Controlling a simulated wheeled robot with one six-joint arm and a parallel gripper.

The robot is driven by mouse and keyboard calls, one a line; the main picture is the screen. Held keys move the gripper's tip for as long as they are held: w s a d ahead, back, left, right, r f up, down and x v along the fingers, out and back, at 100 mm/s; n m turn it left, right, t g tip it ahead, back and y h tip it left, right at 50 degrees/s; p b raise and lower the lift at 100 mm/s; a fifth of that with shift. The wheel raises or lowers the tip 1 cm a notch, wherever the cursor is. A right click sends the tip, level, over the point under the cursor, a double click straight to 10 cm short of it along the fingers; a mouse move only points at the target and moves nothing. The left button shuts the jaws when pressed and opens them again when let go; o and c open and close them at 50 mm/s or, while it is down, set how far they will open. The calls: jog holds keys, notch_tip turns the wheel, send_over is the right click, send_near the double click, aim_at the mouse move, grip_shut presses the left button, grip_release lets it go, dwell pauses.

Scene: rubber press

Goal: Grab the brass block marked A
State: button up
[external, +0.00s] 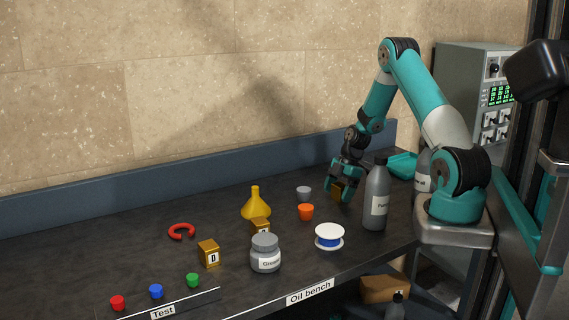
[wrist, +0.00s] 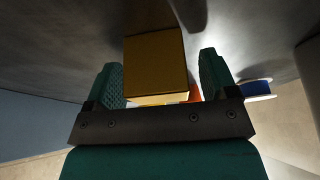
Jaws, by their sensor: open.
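A brass block (external: 337,191) stands at the back right of the bench, under my gripper (external: 346,182). No letter shows on it in either view. In the wrist view the block (wrist: 155,62) lies between the two green fingers of my gripper (wrist: 162,80), with a gap on the right side and little room on the left. The fingers are open and not closed on it. A second brass block marked D (external: 209,255) stands at the front left. A third brass block (external: 260,226) sits behind the grey jar, partly hidden, its letter not readable.
A grey bottle (external: 376,197) stands close to the right of my gripper. An orange cup (external: 306,212), a grey cup (external: 304,194) and a white-blue spool (external: 329,237) are nearby. The yellow funnel (external: 256,206) and grey jar (external: 265,254) stand further left.

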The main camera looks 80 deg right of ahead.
jog(key=c, duration=1.4)
jog(key=shift+r, duration=0.1)
